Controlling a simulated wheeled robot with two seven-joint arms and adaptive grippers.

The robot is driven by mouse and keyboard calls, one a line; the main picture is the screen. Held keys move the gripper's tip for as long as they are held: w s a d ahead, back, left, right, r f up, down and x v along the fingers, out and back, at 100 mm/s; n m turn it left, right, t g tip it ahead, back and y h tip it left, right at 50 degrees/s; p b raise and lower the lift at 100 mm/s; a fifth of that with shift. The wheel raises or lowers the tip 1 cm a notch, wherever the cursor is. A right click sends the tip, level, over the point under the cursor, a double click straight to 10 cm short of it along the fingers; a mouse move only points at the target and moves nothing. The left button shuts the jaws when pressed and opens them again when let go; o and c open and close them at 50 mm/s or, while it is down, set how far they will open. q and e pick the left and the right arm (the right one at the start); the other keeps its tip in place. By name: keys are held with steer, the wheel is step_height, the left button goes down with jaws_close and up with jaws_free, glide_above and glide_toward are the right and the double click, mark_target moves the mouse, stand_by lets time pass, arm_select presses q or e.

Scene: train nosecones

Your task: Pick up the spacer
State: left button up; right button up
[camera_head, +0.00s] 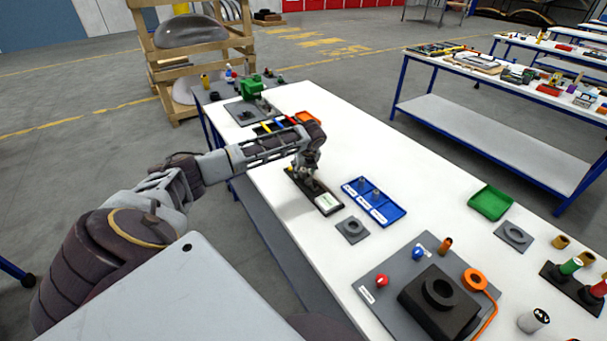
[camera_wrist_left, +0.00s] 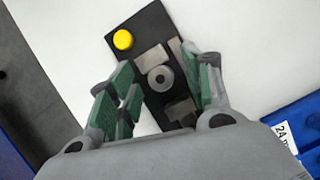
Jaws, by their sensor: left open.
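A black fixture (camera_head: 325,206) lies on the white table under my left gripper (camera_head: 309,179). In the left wrist view the fixture (camera_wrist_left: 147,37) carries a yellow button, grey blocks and a round grey ring with a dark centre hole. This ring looks like the spacer (camera_wrist_left: 160,79). The open fingers of my left gripper (camera_wrist_left: 158,62) stand on either side of it, with nothing held between them. I cannot tell whether the fingers are down at its height. My right gripper does not show.
A blue tray (camera_head: 388,210) with small parts lies right of the fixture, and a grey square plate (camera_head: 352,230) with a ring lies in front. A grey board (camera_head: 378,308) with a black block is nearer. A green tray (camera_head: 490,203) is at the right.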

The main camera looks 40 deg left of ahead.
mark_target(304, 170)
arm_select(q)
jaws_close()
stand_by(0.4)
steer(key=shift+r, duration=0.15)
step_height(304, 170, up, 10)
steer(key=shift+b, duration=0.3)
stand_by(0.4)
stand_by(0.3)
